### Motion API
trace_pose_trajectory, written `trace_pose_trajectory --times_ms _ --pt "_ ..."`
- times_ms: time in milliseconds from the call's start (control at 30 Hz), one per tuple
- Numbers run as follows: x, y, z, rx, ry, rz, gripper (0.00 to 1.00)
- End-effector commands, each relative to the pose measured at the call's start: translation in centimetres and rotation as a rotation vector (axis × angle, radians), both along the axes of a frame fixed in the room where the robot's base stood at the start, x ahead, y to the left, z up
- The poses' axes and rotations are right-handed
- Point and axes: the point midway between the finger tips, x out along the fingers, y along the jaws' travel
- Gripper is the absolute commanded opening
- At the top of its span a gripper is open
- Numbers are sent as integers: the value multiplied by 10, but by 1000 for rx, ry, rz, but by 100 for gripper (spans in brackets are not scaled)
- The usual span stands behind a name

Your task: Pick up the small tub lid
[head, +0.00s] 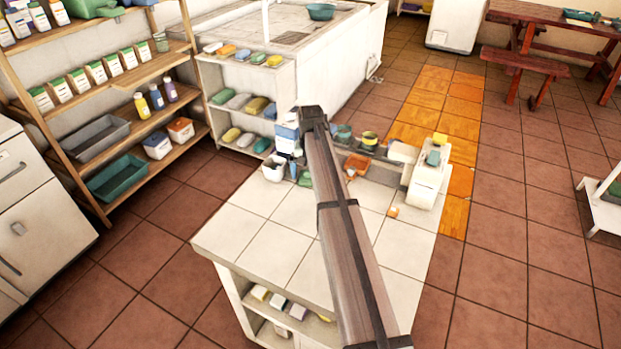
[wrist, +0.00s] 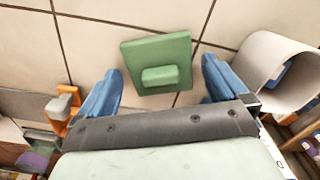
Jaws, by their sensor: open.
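The small tub lid is a green square plate with a raised block-shaped grip. In the wrist view the lid (wrist: 158,64) lies on pale tiles, slightly turned. My gripper (wrist: 162,70) has its blue fingers spread wide, one to the left and one to the right of the lid, with visible gaps. Nothing is between the fingers in their grasp. In the head view a small green piece (head: 305,179), which looks like the lid, shows on the tiled counter beside my arm; my arm hides part of that area.
A white tub (wrist: 272,72) stands close to the right finger; it also shows in the head view (head: 273,170). The counter's front is clear.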

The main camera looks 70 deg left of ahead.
Motion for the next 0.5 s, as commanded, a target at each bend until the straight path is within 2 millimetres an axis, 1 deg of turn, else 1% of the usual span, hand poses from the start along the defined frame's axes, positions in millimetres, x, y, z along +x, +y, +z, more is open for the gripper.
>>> trace_pose_trajectory --times_ms 67,500 --pt "0 0 0 0 0 0 98" --pt "0 0 0 0 0 0 56"
